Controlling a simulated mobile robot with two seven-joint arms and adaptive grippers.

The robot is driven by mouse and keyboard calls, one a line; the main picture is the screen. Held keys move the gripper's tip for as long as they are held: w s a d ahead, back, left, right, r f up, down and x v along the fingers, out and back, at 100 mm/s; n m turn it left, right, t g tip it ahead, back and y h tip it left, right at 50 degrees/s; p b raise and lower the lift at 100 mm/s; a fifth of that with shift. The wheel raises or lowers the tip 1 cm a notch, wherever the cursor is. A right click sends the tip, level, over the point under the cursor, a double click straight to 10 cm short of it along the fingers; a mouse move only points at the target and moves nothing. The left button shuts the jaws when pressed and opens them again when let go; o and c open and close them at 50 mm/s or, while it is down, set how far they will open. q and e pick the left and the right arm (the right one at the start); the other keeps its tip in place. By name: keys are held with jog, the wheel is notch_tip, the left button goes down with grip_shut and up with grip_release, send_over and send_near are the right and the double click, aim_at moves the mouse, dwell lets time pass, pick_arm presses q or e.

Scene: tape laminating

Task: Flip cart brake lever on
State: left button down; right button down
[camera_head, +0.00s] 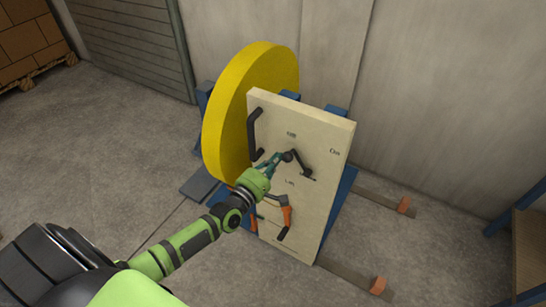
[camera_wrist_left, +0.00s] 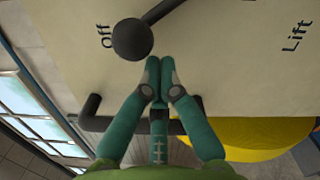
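The cart's upright cream panel (camera_head: 325,135) carries a black lever (camera_head: 302,165) with a round knob. In the left wrist view the knob (camera_wrist_left: 132,39) sits beside the printed word "Off", and its arm runs up and to the right. My left gripper (camera_head: 284,158) is at the panel by the knob. In the left wrist view my left gripper's fingertips (camera_wrist_left: 160,68) are together with nothing visible between them, just below and right of the knob. Whether they touch the knob is unclear. My right gripper is not in view.
A black grab handle (camera_head: 254,135) is on the panel's left side, and an orange-handled lever (camera_head: 286,216) is lower down. A large yellow disc (camera_head: 235,110) stands behind the panel on a blue frame. A wooden bench (camera_head: 530,250) stands at the right.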

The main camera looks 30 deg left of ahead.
pick_arm(q)
jog(key=shift+r, duration=0.15)
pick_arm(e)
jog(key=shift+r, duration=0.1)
pick_arm(q)
jog(key=shift+d+r+m+p, duration=0.15)
jog(key=shift+m+p, duration=0.25)
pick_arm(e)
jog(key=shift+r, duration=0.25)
